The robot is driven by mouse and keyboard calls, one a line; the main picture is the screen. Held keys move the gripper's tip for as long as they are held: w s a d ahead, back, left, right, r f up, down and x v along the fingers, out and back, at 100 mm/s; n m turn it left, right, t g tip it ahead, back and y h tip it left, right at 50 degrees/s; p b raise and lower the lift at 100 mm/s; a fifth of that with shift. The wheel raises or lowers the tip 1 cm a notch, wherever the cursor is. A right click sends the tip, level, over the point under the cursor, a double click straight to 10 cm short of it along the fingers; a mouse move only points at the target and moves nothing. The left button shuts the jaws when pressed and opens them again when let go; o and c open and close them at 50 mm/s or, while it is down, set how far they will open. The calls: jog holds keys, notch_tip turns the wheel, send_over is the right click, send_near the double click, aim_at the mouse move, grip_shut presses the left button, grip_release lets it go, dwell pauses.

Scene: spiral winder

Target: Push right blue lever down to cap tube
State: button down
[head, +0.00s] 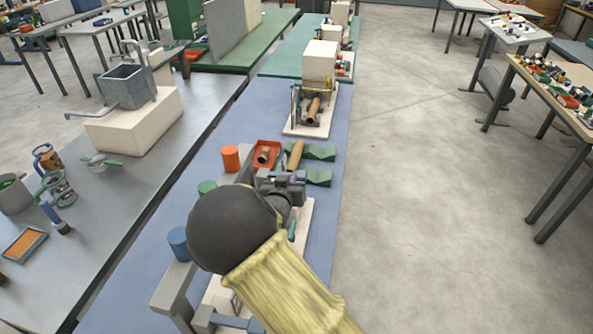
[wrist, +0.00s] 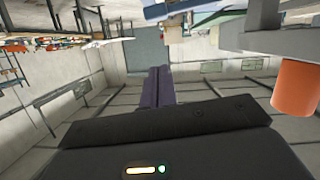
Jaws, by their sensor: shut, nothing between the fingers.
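My gripper (head: 284,181) is above the near machine on the blue bench. In the wrist view, its purple-grey fingers (wrist: 157,84) are together with nothing between them. My arm and dark wrist cover most of that machine, whose cream base (head: 305,215) shows at its edge. A small teal-blue part (head: 292,230) shows beside my arm; I cannot tell if it is the right lever. A brown tube (head: 296,154) lies by green notched blocks, and another tube (head: 264,155) is in a red tray. I see no tube or cap in the near machine.
Orange (head: 230,158), green (head: 207,187) and blue (head: 178,243) cylinders stand along the bench's left side. A second machine (head: 313,108) with a brown tube is farther back. The floor (head: 420,200) to the right is clear. An orange cylinder (wrist: 296,88) shows in the wrist view.

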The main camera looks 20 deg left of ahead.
jog(key=shift+s+a+r, duration=0.1)
jog(key=shift+a+r, duration=0.15)
jog(key=shift+a, duration=0.25)
jog(key=w+f+p, duration=0.5)
jog(key=w+f, duration=0.1)
jog(key=w, duration=0.3)
jog(key=shift+w+d+f, duration=0.15)
jog(key=shift+w+f, duration=0.1)
jog(key=shift+w, duration=0.1)
